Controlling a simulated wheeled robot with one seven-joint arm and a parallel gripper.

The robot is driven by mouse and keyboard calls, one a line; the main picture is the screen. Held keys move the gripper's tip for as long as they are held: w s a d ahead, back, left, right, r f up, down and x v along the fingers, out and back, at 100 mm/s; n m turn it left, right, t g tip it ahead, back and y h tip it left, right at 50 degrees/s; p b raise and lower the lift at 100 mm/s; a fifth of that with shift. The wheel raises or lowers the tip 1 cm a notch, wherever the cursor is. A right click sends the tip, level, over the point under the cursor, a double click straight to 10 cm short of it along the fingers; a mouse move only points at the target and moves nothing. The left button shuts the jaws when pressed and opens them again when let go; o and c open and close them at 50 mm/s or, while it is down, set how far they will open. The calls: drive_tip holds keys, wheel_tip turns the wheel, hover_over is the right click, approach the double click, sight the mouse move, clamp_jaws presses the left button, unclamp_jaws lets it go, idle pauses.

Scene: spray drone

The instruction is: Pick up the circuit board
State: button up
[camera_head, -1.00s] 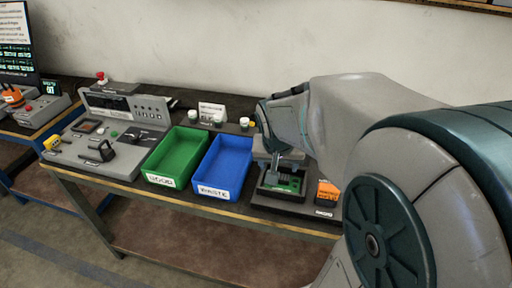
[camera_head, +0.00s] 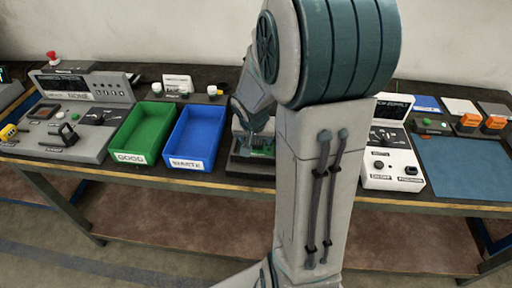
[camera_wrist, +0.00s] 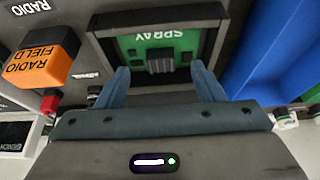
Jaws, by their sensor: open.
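The circuit board (camera_wrist: 184,43) is green with the word SPRAY and a dark chip block. It lies in a dark square tray (camera_wrist: 105,20) in the wrist view. In the head view the board (camera_head: 268,146) is mostly hidden behind my arm. My gripper (camera_wrist: 163,78) is open, its two blue-grey fingers apart and pointing at the board, with nothing between them that I can see held. The fingertips reach near the board's lower edge in the wrist view; I cannot tell whether they touch it.
A blue bin marked WASTE (camera_head: 191,163) and a green bin marked GOOD (camera_head: 130,157) stand left of the tray. An orange radio block (camera_wrist: 42,56) is close beside the tray. A white device (camera_head: 392,183) and a blue mat (camera_head: 465,172) lie to the right.

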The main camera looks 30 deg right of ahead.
sight(256, 144)
drive_tip(key=x, duration=0.5)
drive_tip(key=shift+w, duration=0.15)
drive_tip(key=shift+r, duration=0.1)
drive_tip(key=c, duration=1.1)
